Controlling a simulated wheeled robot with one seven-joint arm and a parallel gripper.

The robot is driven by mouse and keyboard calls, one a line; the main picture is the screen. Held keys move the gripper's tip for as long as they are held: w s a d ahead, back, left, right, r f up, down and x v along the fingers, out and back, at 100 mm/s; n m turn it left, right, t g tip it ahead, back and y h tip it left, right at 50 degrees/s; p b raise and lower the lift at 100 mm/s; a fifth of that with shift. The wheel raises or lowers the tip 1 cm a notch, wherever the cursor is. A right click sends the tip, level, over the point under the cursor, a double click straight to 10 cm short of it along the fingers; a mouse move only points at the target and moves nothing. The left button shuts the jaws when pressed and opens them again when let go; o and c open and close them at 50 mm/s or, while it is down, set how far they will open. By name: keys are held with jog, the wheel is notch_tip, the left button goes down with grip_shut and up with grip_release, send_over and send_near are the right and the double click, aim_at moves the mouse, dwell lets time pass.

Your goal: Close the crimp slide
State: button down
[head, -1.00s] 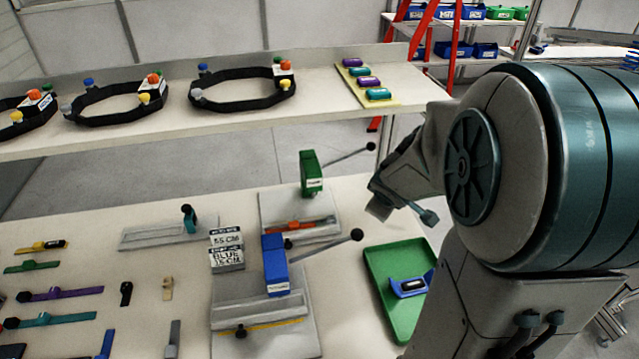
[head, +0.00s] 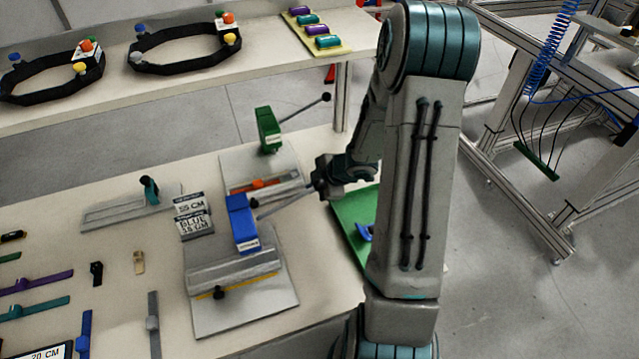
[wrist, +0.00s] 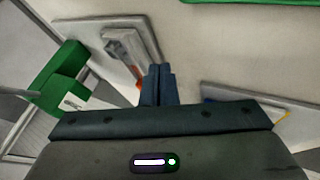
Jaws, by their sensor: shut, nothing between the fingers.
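The blue press (head: 242,222) stands on a grey metal base plate (head: 240,315). A slide rail (head: 232,268) with a yellow strip and a black knob (head: 218,292) lies in front of it. My gripper (head: 316,182) is shut and empty, right of both presses. In the wrist view its fingers (wrist: 158,85) are together, with the green press (wrist: 62,80) at left.
A green tray (head: 352,218) holding a blue part is partly hidden behind my arm. A label stand (head: 194,215) is left of the blue press. Several coloured strips lie at the left. A shelf (head: 190,88) with black rings runs behind.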

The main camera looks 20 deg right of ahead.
jog(key=b+x, duration=0.1)
jog(key=x, duration=0.3)
jog(key=shift+f, duration=0.2)
jog(key=shift+w+a+r+p, duration=0.1)
jog(key=shift+w+r+p, duration=0.1)
jog(key=shift+w+p, duration=0.8)
jog(key=shift+w+f, duration=0.1)
jog(key=shift+w, duration=0.95)
jog(key=shift+w, duration=0.15)
